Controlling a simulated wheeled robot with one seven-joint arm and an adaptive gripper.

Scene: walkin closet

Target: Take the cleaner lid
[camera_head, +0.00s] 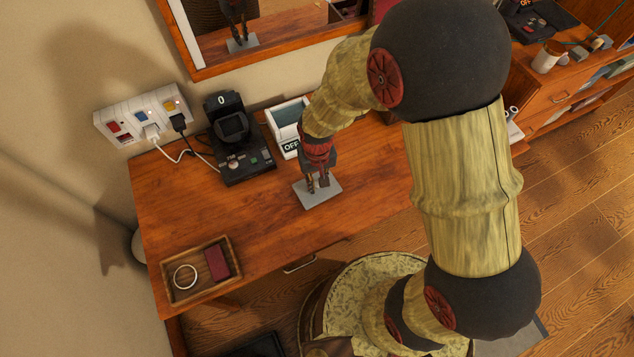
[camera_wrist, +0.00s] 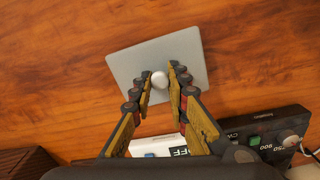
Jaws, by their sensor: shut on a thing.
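The cleaner lid is a flat grey plate (camera_head: 327,194) with a small round white knob (camera_wrist: 160,79). The lid (camera_wrist: 130,68) fills the middle of the wrist view. My gripper (camera_head: 318,188) is over the lid, and its fingertips (camera_wrist: 160,82) are closed on the knob from both sides. I cannot tell whether the lid touches the tabletop or is slightly above it. The white cleaner (camera_head: 288,126), with an open top and an OFF display, stands behind the lid. Its edge also shows in the wrist view (camera_wrist: 150,146), partly behind my fingers.
A black device (camera_head: 240,150) with a 0 display stands left of the cleaner on the wooden table (camera_head: 240,220). A wooden tray (camera_head: 205,290) with a ring and a dark red item sits front left. A wall power strip (camera_head: 143,115) and a mirror (camera_head: 280,25) are behind.

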